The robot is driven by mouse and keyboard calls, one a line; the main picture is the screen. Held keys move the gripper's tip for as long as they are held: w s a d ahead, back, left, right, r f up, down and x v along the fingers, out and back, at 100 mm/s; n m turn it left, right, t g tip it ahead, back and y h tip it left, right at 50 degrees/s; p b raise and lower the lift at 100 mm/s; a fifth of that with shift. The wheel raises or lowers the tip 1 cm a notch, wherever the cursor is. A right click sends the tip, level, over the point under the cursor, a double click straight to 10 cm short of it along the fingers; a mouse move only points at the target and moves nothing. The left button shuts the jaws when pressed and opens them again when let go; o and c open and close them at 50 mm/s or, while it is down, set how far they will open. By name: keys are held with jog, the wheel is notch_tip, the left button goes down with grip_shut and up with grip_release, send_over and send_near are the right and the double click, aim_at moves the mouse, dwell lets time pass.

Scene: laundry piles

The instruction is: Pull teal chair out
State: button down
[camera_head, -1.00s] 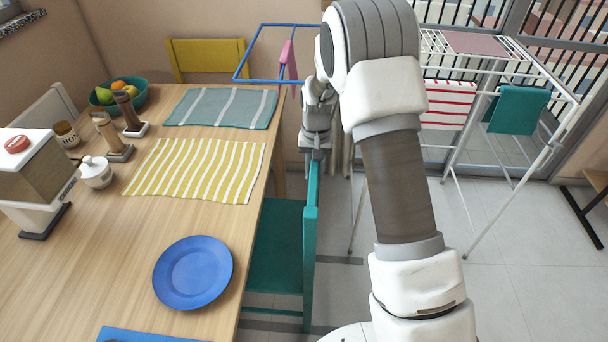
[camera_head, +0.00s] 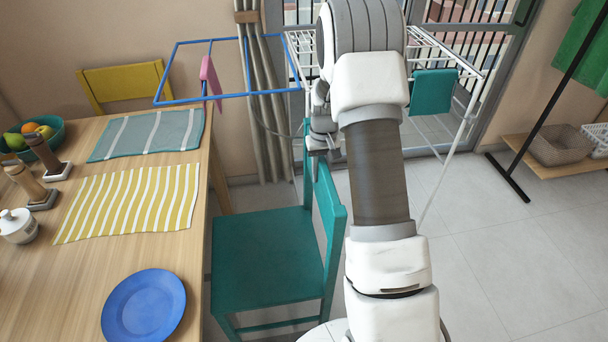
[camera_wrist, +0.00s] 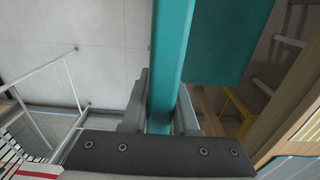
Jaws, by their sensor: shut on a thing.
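The teal chair (camera_head: 262,262) stands at the right side of the wooden table (camera_head: 190,215), with much of its seat showing clear of the table edge. Its backrest faces right, toward my arm. My gripper (camera_head: 320,150) is at the far top corner of the backrest. In the wrist view, my gripper (camera_wrist: 160,110) has one finger on each side of the teal backrest (camera_wrist: 172,60) and is shut on it. The exact finger contact is partly hidden in the head view.
A drying rack (camera_head: 455,100) stands beyond my arm at the back right. A blue-framed hanger rack (camera_head: 215,72) is near a curtain at the back. A yellow chair (camera_head: 125,82) is at the table's far end. The tiled floor (camera_head: 500,250) at right is clear.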

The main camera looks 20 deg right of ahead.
jog(key=shift+s+d, duration=0.15)
jog(key=shift+d, duration=0.5)
jog(key=c, duration=0.7)
grip_release()
jog(key=shift+a, duration=0.15)
jog(key=shift+r, duration=0.55)
notch_tip(320, 180, up, 16)
jog(key=p, duration=0.2)
jog(key=shift+r+p, duration=0.2)
jog(key=shift+p, duration=0.1)
